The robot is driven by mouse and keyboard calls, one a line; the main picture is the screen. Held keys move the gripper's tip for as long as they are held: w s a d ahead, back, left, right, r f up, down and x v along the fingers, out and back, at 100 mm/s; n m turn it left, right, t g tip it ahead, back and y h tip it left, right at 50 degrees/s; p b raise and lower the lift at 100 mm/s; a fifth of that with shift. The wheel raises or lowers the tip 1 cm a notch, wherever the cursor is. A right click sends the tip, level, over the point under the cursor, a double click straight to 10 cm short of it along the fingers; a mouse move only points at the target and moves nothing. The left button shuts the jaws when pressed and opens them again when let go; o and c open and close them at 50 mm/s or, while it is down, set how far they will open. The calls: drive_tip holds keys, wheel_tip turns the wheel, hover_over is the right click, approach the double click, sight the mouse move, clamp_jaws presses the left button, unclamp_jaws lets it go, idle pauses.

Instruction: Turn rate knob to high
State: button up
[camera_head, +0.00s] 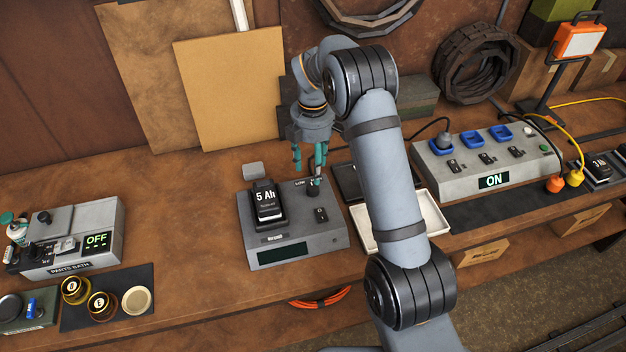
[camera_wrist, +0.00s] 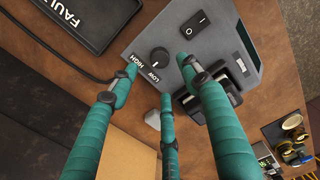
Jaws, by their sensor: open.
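The rate knob is a small black round dial on the top of a grey charger box (camera_head: 325,240). In the wrist view the knob (camera_wrist: 159,57) sits between the printed words HIGH and LOW. A small pale mark shows at its edge on the LOW side, but its exact setting is hard to read. My gripper (camera_head: 308,168) has teal fingers and hangs over the back right of the box. In the wrist view my gripper (camera_wrist: 160,80) is open, its fingers spread around the knob's place in the picture. I see no contact with the knob.
A black battery marked 5 Ah (camera_head: 266,203) stands on the box, left of the knob. A rocker switch (camera_head: 321,214) is in front of the knob. A dark panel reading FAULT (camera_wrist: 85,18) lies beside the box. A white tray (camera_head: 438,222) is to the right.

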sight(313, 187)
wheel_tip(313, 187, down, 8)
drive_tip(key=shift+f+p, duration=0.1)
drive_tip(key=shift+p, duration=0.75)
drive_tip(key=shift+c, duration=0.5)
drive_tip(key=c, duration=1)
